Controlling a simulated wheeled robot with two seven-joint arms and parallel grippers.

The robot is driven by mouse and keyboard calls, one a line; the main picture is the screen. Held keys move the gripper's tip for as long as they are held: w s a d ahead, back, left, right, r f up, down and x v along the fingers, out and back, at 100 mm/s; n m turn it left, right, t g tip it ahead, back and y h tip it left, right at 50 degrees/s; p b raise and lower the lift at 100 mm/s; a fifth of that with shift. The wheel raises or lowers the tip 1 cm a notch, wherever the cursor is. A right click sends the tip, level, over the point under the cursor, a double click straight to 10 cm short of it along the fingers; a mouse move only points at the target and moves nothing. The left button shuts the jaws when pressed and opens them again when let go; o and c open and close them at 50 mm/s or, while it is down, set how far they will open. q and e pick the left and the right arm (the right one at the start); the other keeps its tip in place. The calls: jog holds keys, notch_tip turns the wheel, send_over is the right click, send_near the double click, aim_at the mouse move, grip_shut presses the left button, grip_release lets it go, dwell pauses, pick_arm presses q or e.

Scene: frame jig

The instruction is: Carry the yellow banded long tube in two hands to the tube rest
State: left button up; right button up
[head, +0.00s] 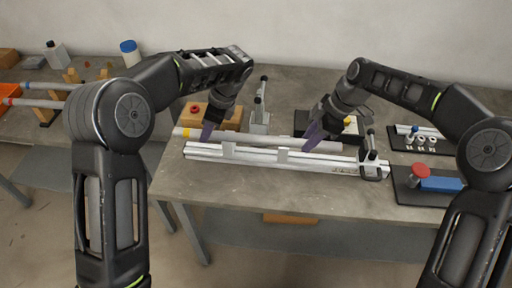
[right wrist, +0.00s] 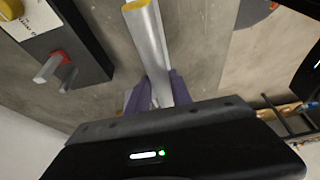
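The yellow banded long tube (head: 258,139) is grey with a yellow band near its left end. It runs left to right just behind or over the silver rail jig; I cannot tell if it touches it. My left gripper (head: 208,131) is at the tube near the yellow band, one purple finger in front; its other finger is hidden. My right gripper (head: 314,136) is at the tube's right part. In the right wrist view the tube (right wrist: 150,45) shows a yellow end and passes between my purple fingers (right wrist: 160,92), which appear against both sides. I cannot single out the tube rest for certain.
The silver rail jig (head: 262,160) with upright brackets lies along the table (head: 240,190) front. A clamp (head: 373,165) stands at its right end. A dark tray (head: 405,186) with red and blue items is at right.

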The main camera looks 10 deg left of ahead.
pick_arm(q)
jog(key=o, duration=0.4)
jog(key=shift+r, duration=0.1)
pick_arm(e)
jog(key=o, duration=0.4)
jog(key=shift+r, duration=0.1)
pick_arm(q)
jog(key=shift+v, duration=3.75)
pick_arm(e)
jog(key=v, duration=1.2)
pick_arm(q)
jog(key=shift+s, duration=0.1)
